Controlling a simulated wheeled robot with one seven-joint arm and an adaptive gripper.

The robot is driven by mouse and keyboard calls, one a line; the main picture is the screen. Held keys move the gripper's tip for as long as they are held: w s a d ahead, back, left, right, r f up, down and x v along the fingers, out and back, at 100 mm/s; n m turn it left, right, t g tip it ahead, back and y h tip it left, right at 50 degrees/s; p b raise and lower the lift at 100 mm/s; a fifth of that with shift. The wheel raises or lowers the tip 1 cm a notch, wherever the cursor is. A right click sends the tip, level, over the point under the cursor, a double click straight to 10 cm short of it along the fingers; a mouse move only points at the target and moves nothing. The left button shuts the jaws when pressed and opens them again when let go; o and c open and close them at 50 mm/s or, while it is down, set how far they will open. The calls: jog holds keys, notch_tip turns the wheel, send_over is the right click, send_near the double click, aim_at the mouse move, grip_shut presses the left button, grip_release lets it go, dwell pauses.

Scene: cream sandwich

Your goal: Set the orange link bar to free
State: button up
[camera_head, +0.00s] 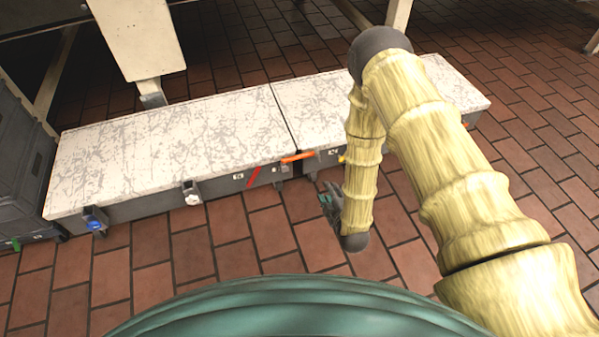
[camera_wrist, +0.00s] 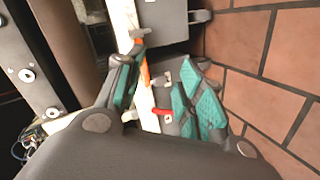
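The orange link bar (camera_head: 297,157) lies across the seam between two low grey cabinets with scuffed white tops, on their front face. In the wrist view the orange bar (camera_wrist: 145,74) shows beyond and between my fingers, partly covered by the left finger. My gripper (camera_head: 328,203) hangs in front of the right cabinet, below and to the right of the bar. In the wrist view my gripper (camera_wrist: 170,62) has its teal-padded fingers apart with nothing held between them. A gap between gripper and bar shows in the head view.
A red bar (camera_head: 253,177) is on the left cabinet (camera_head: 150,150), left of the orange one. A white knob (camera_head: 192,194) and blue knob (camera_head: 95,224) stick out farther left. The right cabinet (camera_head: 320,105) is partly behind my arm. Brick floor (camera_head: 225,240) in front is clear.

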aim_at(298, 158)
jog(key=w+a+f+n+t+b, duration=0.1)
jog(key=w+a+b, duration=0.2)
jog(key=w, duration=0.2)
jog(key=w+a+f+n+t+y+b, duration=0.1)
jog(key=w+a+n+b, duration=0.1)
jog(key=w, duration=0.4)
jog(key=w+a+f+n+t+y+b, duration=0.1)
jog(key=w+a+n+t+b, duration=0.1)
jog(key=w+a+b, duration=0.2)
jog(key=shift+b+x, duration=0.85)
jog(key=shift+b, duration=0.1)
jog(key=shift+a+f, duration=0.1)
jog(key=shift+c, duration=0.3)
grip_shut()
